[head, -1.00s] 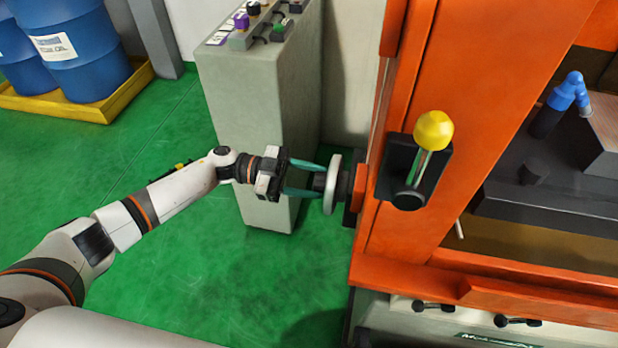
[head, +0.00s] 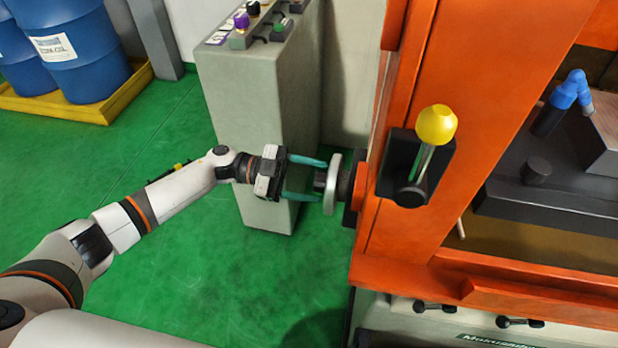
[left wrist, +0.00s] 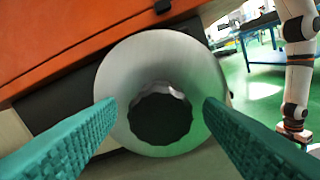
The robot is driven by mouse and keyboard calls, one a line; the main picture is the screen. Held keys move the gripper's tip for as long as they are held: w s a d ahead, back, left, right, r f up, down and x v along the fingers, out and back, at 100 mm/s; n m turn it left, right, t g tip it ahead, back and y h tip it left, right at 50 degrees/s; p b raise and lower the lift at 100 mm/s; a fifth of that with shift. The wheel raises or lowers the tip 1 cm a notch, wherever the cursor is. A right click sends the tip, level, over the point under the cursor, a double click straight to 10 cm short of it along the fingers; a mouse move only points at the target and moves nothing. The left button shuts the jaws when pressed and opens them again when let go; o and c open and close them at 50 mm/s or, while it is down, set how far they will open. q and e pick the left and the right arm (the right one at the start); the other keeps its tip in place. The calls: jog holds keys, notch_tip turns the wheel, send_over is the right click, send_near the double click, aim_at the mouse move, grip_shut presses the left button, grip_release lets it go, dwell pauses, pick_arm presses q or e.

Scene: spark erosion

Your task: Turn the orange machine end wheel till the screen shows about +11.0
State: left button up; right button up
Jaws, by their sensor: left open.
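The end wheel (head: 332,184) is a pale grey metal disc on the left side of the orange machine (head: 400,225). A dark hub (head: 320,181) stands out from it. In the left wrist view the wheel (left wrist: 205,75) faces me, with its dark scalloped hub (left wrist: 161,118) in the middle. My left gripper (head: 322,179) is open, its two teal fingers above and below the hub in the head view. In the left wrist view the fingers (left wrist: 160,113) are at both sides of the hub, apart from it.
A yellow-knobbed lever (head: 435,125) stands on the machine's front, right of the wheel. A grey cabinet (head: 250,120) with a control box stands behind my left gripper. Blue drums (head: 75,50) sit on a yellow pallet (head: 105,108).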

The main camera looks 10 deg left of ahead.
pick_arm(q)
jog(key=a+b, duration=0.2)
jog(key=a, duration=1)
